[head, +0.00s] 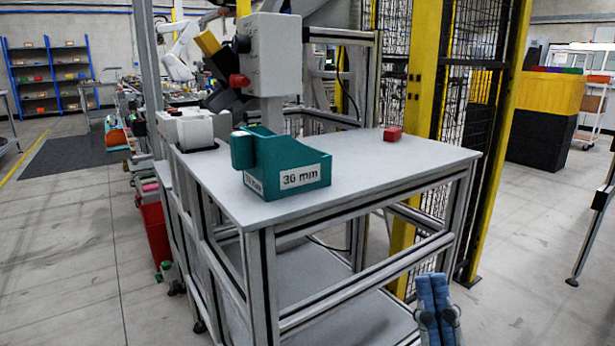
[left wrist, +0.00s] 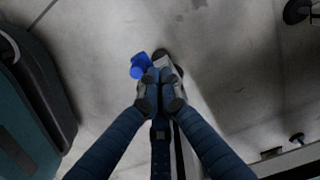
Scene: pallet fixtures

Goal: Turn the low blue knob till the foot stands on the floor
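The blue knob (left wrist: 140,66) is low down, just above the pale floor in the left wrist view. A grey and dark foot part (left wrist: 163,60) shows beside it, partly hidden by my fingers; I cannot tell whether it touches the floor. My left gripper (left wrist: 160,75) has its fingertips together just right of the knob in the picture and seems to hold nothing. I cannot tell if it touches the knob. My right gripper (head: 434,278) is at the lower right of the head view, its two blue fingers side by side, shut and empty. The head view does not show the knob or my left gripper.
A grey workbench (head: 400,171) on aluminium legs fills the middle, with a teal 36 mm bin (head: 270,185) and a red block (head: 393,134) on top. A red bin (head: 155,234) hangs at its left side. Open floor (head: 70,260) lies to the left.

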